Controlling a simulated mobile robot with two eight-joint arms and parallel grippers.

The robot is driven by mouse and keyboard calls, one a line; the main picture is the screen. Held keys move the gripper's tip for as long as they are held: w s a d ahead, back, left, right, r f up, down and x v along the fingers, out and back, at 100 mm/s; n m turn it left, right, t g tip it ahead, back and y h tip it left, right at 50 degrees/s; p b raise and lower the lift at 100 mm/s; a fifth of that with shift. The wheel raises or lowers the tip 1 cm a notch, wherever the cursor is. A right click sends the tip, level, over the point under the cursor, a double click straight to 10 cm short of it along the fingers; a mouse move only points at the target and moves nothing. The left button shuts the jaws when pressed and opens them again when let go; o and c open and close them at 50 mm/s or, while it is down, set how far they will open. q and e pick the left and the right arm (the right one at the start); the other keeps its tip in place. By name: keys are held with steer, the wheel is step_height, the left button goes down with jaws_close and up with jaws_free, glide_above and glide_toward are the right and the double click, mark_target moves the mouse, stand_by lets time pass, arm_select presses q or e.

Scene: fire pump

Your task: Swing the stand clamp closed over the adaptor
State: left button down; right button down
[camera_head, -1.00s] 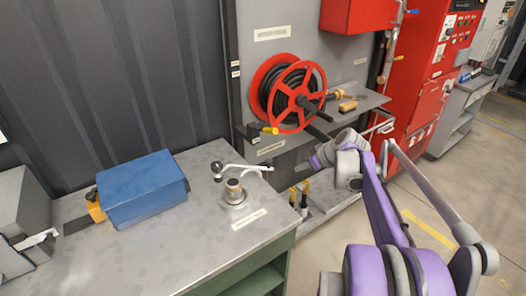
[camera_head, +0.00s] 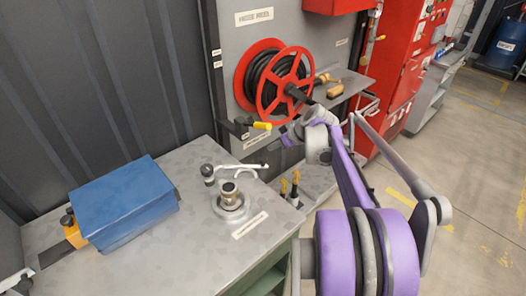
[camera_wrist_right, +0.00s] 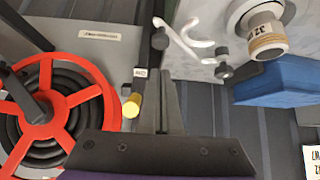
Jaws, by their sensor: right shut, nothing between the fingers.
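The adaptor (camera_head: 229,192), a short cylinder with a tan band, stands upright in a round metal stand (camera_head: 232,213) on the bench. The stand clamp (camera_head: 243,167) is a pale curved arm with a dark round knob, behind the adaptor and not over it. The wrist view shows the clamp (camera_wrist_right: 184,42) and the adaptor (camera_wrist_right: 266,42) apart at upper right. My right gripper (camera_wrist_right: 161,85) is shut and empty, with the clamp beyond its tips. In the head view, my right gripper (camera_head: 292,135) is near the hose reel, right of the clamp, and its fingers are hard to make out.
A blue box (camera_head: 123,205) sits on the bench left of the stand. A red hose reel (camera_head: 275,82) with a yellow-tipped nozzle (camera_head: 262,126) hangs behind. Yellow-handled valves (camera_head: 290,185) stand right of the bench. The bench front is clear.

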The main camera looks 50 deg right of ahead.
arm_select(q)
steer(key=shift+w, duration=0.1)
arm_select(e)
steer(key=x, duration=1)
steer(key=shift+s, duration=0.1)
